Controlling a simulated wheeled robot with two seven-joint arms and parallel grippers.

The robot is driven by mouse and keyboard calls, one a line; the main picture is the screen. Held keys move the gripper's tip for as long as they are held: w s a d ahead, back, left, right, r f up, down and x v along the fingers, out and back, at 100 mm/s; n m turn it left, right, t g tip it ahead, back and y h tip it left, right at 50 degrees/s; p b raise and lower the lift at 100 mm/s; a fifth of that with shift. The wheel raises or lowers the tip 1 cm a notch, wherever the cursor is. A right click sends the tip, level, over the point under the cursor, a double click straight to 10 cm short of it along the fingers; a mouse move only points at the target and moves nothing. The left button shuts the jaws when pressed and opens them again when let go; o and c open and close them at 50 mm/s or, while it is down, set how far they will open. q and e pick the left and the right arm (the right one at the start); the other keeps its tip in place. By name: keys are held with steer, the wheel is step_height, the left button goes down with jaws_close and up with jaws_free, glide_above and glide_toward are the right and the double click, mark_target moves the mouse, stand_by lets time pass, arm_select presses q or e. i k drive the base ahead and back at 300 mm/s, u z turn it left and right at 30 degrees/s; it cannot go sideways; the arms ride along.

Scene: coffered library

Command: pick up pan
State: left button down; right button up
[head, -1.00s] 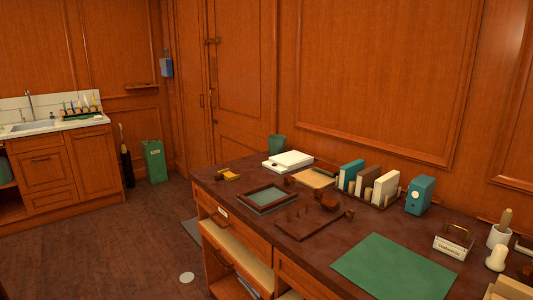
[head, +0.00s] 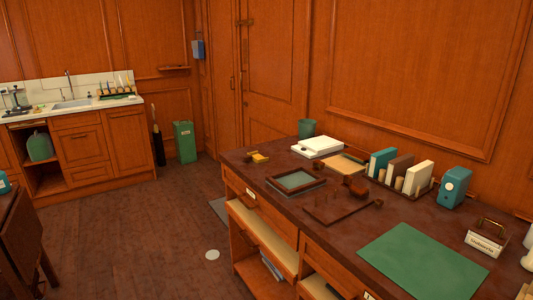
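I cannot pick out a pan with certainty in the head view. A small dark brown rounded object (head: 355,187) sits on the desk, behind a flat dark brown board (head: 335,207); it is too small to tell what it is. A dark device (head: 18,99) stands on the sink counter at the far left, also too small to make out. Neither of my grippers shows.
The long desk (head: 310,232) fills the right side, with a green mat (head: 423,261), shallow tray (head: 296,181), books (head: 419,178) and teal box (head: 455,188). A sink counter (head: 50,116), green bin (head: 185,142) and dark table (head: 22,240) stand left. Floor (head: 130,230) between is clear.

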mark_target(255, 155)
steer(key=u, duration=1.15)
steer(key=i, duration=4.35)
steer(key=z, duration=1.3)
